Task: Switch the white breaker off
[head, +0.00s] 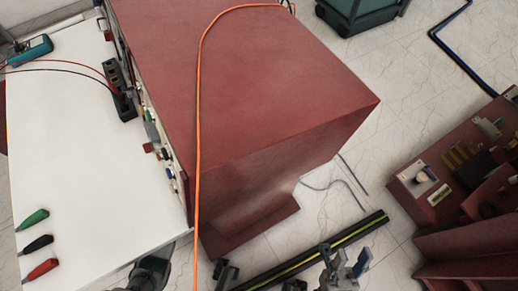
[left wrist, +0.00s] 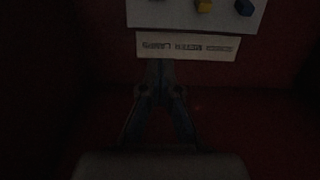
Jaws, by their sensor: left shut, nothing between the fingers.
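The panel side of the red cabinet (head: 240,85) faces left in the head view and is seen at a steep angle. Small coloured parts line it, and I cannot single out the white breaker. In the dark left wrist view, a pale panel (left wrist: 165,14) with yellow and blue knobs is at the top, above a white label plate (left wrist: 187,46). My left gripper (left wrist: 159,66) is shut and empty, its tips just below the label plate; contact cannot be told. My right gripper (head: 345,258) appears open and empty over the floor at the bottom of the head view.
A white table (head: 85,150) stands left of the cabinet with a teal meter (head: 33,50), a black block (head: 119,90) and green, black and red probes. An orange cable (head: 198,130) crosses the cabinet. A red bench (head: 450,165) stands at right.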

